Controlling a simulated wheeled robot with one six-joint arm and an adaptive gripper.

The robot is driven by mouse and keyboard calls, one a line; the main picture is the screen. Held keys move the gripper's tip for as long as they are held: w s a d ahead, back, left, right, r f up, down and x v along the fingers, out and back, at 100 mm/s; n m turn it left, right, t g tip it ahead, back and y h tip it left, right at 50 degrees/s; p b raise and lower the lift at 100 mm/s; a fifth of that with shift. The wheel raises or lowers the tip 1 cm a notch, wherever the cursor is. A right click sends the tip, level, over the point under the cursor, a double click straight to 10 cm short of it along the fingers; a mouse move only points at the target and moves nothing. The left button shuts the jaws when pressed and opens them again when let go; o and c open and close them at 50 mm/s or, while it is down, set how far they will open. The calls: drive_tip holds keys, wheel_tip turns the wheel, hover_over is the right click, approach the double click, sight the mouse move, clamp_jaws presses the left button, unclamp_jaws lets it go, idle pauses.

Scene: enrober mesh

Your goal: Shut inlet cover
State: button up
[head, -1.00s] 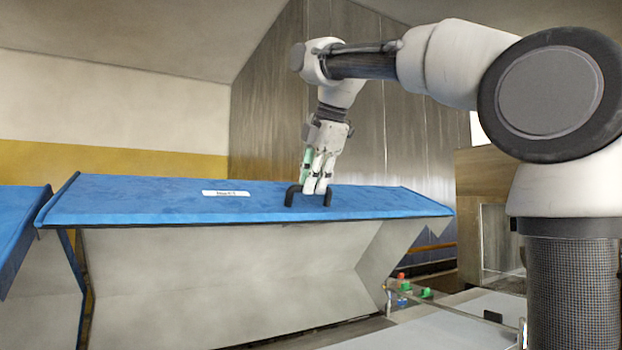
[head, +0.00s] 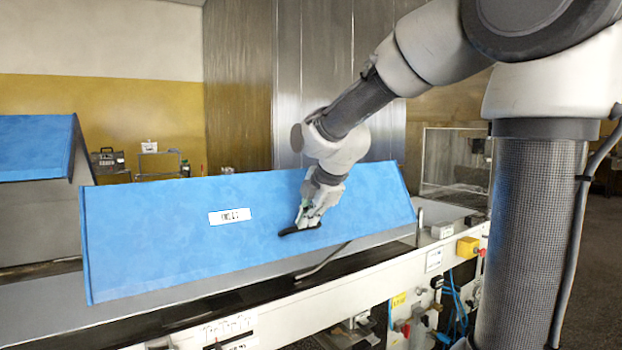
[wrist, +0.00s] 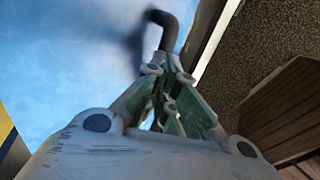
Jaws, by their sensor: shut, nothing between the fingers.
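The blue inlet cover (head: 160,245) with a white label is tilted in the head view, its front edge low over the machine bed and some gap still showing beneath. Its dark handle (head: 299,229) is on the right part of the blue face. My gripper (head: 303,224) is shut and sits at the handle, fingers pointing down; whether it touches the handle is hard to tell. In the wrist view the fingers (wrist: 172,68) are together, with the dark handle (wrist: 165,25) just beyond them and the blue cover (wrist: 60,60) filling the left.
A second blue cover (head: 35,148) stands raised at the left. The machine's white front rail (head: 350,290) carries a yellow box (head: 467,247), hoses and fittings along the right. A clear-walled enclosure (head: 455,165) stands behind at the right.

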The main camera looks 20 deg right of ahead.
drive_tip(key=o, duration=0.3)
drive_tip(key=shift+w+d+r, duration=0.1)
drive_tip(key=shift+w+r, duration=0.2)
drive_tip(key=o, duration=0.3)
drive_tip(key=shift+w, duration=0.25)
drive_tip(key=shift+r, duration=0.15)
drive_tip(key=v, duration=1.1)
drive_tip(key=shift+s+r, duration=0.2)
drive_tip(key=shift+s, duration=0.15)
